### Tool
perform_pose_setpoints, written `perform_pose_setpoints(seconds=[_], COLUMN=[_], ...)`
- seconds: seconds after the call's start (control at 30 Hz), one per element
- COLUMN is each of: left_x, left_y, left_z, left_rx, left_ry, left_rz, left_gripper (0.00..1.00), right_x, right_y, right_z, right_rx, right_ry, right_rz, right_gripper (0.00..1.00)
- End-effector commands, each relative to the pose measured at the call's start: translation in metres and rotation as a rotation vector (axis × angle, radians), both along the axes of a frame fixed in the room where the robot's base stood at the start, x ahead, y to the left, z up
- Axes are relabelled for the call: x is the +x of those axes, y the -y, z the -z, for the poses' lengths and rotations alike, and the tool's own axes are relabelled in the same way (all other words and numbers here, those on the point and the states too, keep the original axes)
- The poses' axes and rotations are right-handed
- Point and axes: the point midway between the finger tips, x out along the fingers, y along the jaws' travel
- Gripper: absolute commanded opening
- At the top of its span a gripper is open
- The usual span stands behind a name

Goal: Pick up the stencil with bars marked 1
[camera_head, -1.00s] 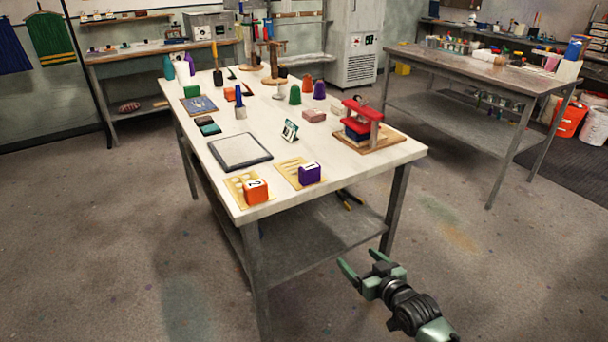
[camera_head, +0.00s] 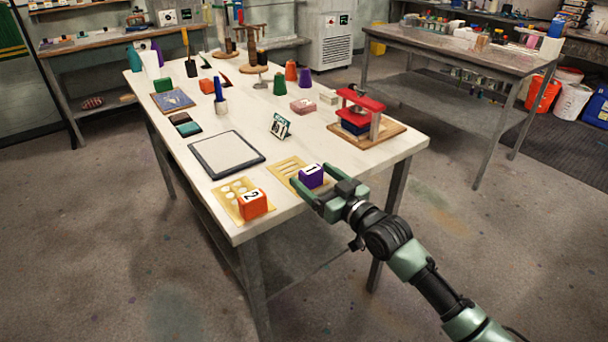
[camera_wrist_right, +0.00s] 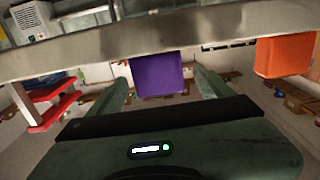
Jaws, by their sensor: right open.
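The stencil with bars (camera_head: 287,168) is a yellow card lying flat near the table's front edge. A purple block (camera_head: 312,176) marked 1 sits at its right end. My right gripper (camera_head: 311,181) is open at the near edge of the table, its fingers reaching toward the purple block and appearing to flank it. In the right wrist view the purple block (camera_wrist_right: 157,76) shows between the two open fingers, with no clear contact. The gripper hides part of the card's near end. My left gripper is not in view.
A yellow stencil with round shapes (camera_head: 231,190) and an orange block (camera_head: 252,204) marked 2 lie just left. A dark-framed screen (camera_head: 227,154) lies behind. A red press (camera_head: 361,100) on a wooden board stands right. A small card stand (camera_head: 280,126) is behind the stencil.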

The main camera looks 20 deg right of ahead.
Motion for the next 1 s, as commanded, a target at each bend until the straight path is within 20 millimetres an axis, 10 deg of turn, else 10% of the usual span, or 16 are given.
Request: perform_pose_setpoints(seconds=[0.63, 0.87, 1.0], left_x=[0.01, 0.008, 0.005], left_y=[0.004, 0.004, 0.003], left_z=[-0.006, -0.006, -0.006], left_rx=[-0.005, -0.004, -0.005], left_ry=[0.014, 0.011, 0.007], left_rz=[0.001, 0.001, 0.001], left_gripper=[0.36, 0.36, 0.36], right_x=[0.05, 0.05, 0.05], right_y=[-0.017, -0.017, -0.017], right_z=[-0.001, -0.001, -0.001], right_rx=[0.0, -0.001, -0.001], right_ry=[0.0, 0.0, 0.0], right_rz=[0.0, 0.0, 0.0], right_gripper=[0.8, 0.19, 0.14])
